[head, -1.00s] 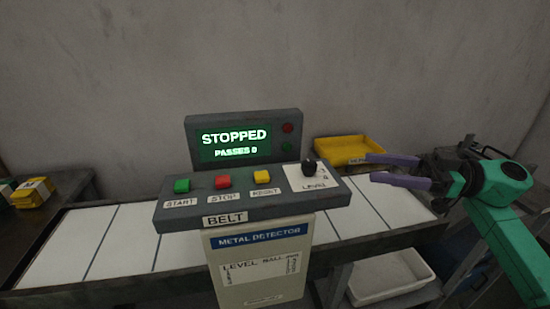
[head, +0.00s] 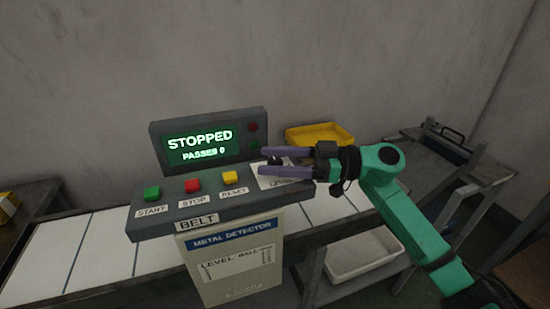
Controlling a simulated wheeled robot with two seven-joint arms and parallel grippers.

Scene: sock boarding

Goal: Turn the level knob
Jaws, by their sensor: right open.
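The black level knob (head: 274,161) sits on its white label plate (head: 268,182) at the right end of the grey control panel (head: 172,223). My right gripper (head: 262,162) is open, with its two purple fingers reaching left over the plate. The knob shows between the fingers; whether they touch it I cannot tell. The fingers hide part of the plate and its markings. The screen (head: 200,145) reads STOPPED and PASSES 0. My left gripper is not in view.
Green (head: 152,194), red (head: 193,186) and yellow (head: 230,177) buttons sit left of the knob. A yellow tray (head: 320,134) lies behind the gripper. A white bin (head: 362,262) is below the belt (head: 105,240). A grey wall stands behind.

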